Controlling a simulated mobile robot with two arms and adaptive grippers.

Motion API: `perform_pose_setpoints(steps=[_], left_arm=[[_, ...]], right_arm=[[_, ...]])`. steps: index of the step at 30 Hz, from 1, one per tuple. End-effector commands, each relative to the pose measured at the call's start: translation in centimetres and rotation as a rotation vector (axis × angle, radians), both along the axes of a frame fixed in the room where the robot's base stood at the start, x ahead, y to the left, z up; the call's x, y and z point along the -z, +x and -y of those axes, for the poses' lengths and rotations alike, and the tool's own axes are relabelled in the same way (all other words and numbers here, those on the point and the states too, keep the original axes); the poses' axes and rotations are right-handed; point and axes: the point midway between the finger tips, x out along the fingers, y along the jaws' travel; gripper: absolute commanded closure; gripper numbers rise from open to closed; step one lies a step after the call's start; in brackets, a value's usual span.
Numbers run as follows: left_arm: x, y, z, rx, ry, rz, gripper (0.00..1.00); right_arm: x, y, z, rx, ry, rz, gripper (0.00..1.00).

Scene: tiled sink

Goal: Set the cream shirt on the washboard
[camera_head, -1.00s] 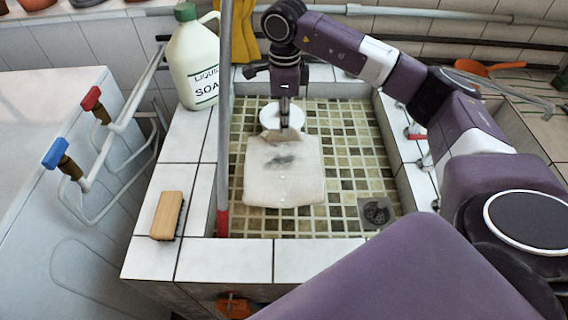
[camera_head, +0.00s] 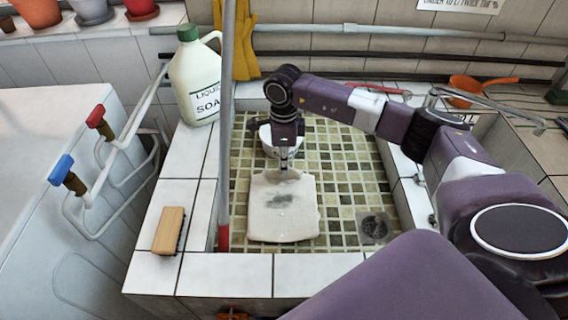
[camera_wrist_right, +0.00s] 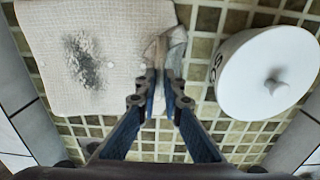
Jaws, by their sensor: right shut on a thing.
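The cream shirt (camera_head: 284,212) is a pale, roughly square piece of cloth with a dark grey stain, seen over the tiled sink floor. My right gripper (camera_head: 284,166) is shut on its far edge. In the right wrist view the fingers (camera_wrist_right: 163,82) pinch a bunched fold beside the main part of the shirt (camera_wrist_right: 95,45), whose stain faces up. I cannot tell whether the cloth rests on the floor or hangs just above it. I cannot make out a washboard in these views. My left gripper is not in view.
A white lidded pot (camera_wrist_right: 268,75) stands close to the right gripper. A soap bottle (camera_head: 196,85) and a wooden brush (camera_head: 169,230) are on the sink's tiled rim (camera_head: 225,274). A grey pole (camera_head: 226,130) rises at the basin's left side. The floor near the drain (camera_head: 375,228) is clear.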

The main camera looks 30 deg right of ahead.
Motion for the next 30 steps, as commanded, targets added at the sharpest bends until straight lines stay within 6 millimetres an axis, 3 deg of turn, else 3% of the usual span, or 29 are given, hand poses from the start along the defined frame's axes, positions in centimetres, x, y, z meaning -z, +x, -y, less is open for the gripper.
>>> perform_pose_setpoints(steps=[3,4,9,20,23,30], left_arm=[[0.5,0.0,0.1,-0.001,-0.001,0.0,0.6],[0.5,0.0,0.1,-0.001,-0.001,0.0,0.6],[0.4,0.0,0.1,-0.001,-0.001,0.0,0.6],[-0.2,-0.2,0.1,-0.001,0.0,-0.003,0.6],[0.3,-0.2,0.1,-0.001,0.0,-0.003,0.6],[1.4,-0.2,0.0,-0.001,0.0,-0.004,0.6]], right_arm=[[0.5,0.0,0.0,0.0,0.0,0.0,1.0],[0.5,0.0,0.0,0.0,0.0,0.0,0.92],[0.4,0.0,0.0,0.0,0.0,0.0,0.75],[-0.2,0.0,0.0,0.0,0.0,0.0,0.75],[-1.3,0.2,0.0,0.0,0.001,0.004,0.75],[-6.6,0.2,0.0,0.0,0.0,0.006,0.75]])
